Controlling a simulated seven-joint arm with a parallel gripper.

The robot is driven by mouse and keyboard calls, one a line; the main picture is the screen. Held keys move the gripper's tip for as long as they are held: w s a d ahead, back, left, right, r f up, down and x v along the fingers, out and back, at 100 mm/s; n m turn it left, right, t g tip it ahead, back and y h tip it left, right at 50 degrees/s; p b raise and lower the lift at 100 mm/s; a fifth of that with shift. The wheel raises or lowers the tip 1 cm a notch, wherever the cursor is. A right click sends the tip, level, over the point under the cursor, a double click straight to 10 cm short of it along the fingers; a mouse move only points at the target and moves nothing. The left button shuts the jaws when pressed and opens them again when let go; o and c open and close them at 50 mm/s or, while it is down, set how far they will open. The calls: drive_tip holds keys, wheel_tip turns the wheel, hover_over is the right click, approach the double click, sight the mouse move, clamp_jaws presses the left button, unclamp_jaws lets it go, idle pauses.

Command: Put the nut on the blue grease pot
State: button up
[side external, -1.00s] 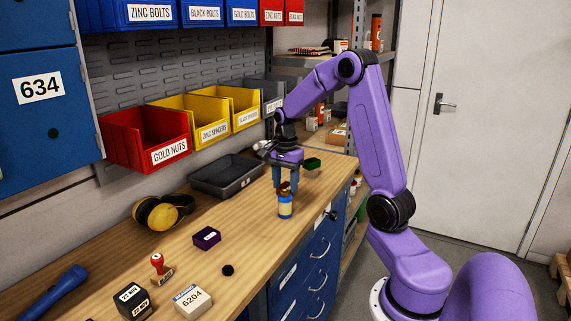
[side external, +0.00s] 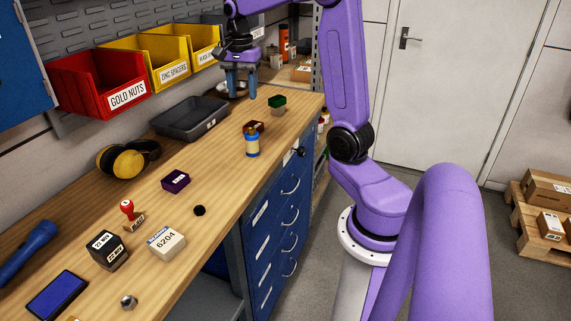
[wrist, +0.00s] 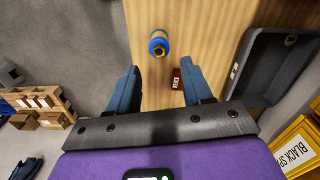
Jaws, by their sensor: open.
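In the wrist view the pot lies ahead of my open fingertips (wrist: 160,68). A separate grey hex nut (side external: 129,302) lies at the near end of the bench.
A small dark red box (side external: 257,126) is just behind the pot, with a green-topped block (side external: 277,103) further back. A metal dish (side external: 234,89) is near my gripper. A black tray (side external: 190,120) and yellow earmuffs (side external: 120,158) lie left. Bare bench surrounds the pot's near side.

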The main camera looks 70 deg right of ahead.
drive_tip(key=s+a+f+n, duration=0.1)
drive_tip(key=s+a+n, duration=0.3)
drive_tip(key=a+n, duration=0.4)
drive_tip(key=s+a+f+n, duration=0.2)
drive_tip(key=s+a+n, duration=0.3)
drive_tip(key=a, duration=0.6)
drive_tip(key=s+a+f+n, duration=0.2)
drive_tip(key=s+a+n, duration=0.1)
drive_tip(key=s+n, duration=0.5)
drive_tip(key=s+a+f+n, duration=0.2)
drive_tip(key=s+a+n, duration=0.1)
drive_tip(key=s+n, duration=0.4)
drive_tip(key=shift+s+f+n, duration=0.25)
drive_tip(key=shift+s+n, duration=0.1)
drive_tip(key=shift+n, duration=0.05)
